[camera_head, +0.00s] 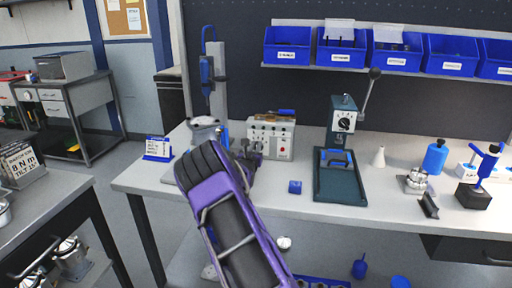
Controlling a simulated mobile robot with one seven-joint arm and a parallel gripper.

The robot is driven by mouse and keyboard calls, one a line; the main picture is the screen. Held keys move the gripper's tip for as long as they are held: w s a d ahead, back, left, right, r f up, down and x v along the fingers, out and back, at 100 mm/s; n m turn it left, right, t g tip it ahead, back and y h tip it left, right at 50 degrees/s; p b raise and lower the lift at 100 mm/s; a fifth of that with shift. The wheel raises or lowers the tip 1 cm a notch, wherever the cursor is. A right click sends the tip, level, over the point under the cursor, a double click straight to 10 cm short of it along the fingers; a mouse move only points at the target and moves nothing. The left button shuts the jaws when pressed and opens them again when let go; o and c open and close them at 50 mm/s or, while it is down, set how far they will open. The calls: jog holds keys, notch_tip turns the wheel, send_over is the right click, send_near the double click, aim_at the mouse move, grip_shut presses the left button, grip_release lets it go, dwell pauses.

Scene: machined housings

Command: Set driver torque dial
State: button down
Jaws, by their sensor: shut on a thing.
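My gripper (247,152) is at the far end of my purple and black arm, just in front of the left part of a cream box (272,137) with small knobs and a red button on its front. The gripper is small in view and partly hidden by my arm. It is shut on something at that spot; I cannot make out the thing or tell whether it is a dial. A blue driver (207,75) hangs upright on a grey stand (219,80) behind my arm.
A green lever press (343,120) with a round dial stands right of the box on the grey workbench (300,205). A blue sign (158,148) stands at the left end. Blue bins (288,45) line the back.

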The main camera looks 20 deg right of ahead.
jog(key=shift+n, duration=0.3)
jog(key=shift+w+a+n+p, duration=0.2)
jog(key=shift+n+p, duration=0.5)
jog(key=shift+n, duration=0.3)
jog(key=n, duration=0.1)
jog(key=n+p, duration=0.1)
jog(key=n, duration=0.1)
jog(key=shift+w+a+f, duration=0.1)
jog(key=shift+a, duration=0.2)
jog(key=shift+w+a+f+n+p, duration=0.15)
jog(key=shift+n+p, duration=0.25)
jog(key=shift+n, duration=0.65)
jog(key=shift+f+n+p, duration=0.15)
jog(key=shift+n+p, duration=0.3)
jog(key=shift+n, duration=0.55)
jog(key=shift+w+a+f+n+p, duration=0.15)
jog(key=shift+n+p, duration=0.25)
jog(key=shift+n, duration=0.65)
jog(key=shift+s, duration=0.1)
jog(key=c, duration=0.9)
grip_release()
jog(key=shift+o, duration=0.2)
jog(key=p+v, duration=0.1)
jog(key=v, duration=1.6)
jog(key=shift+s+a, duration=0.1)
jog(key=shift+s, duration=0.1)
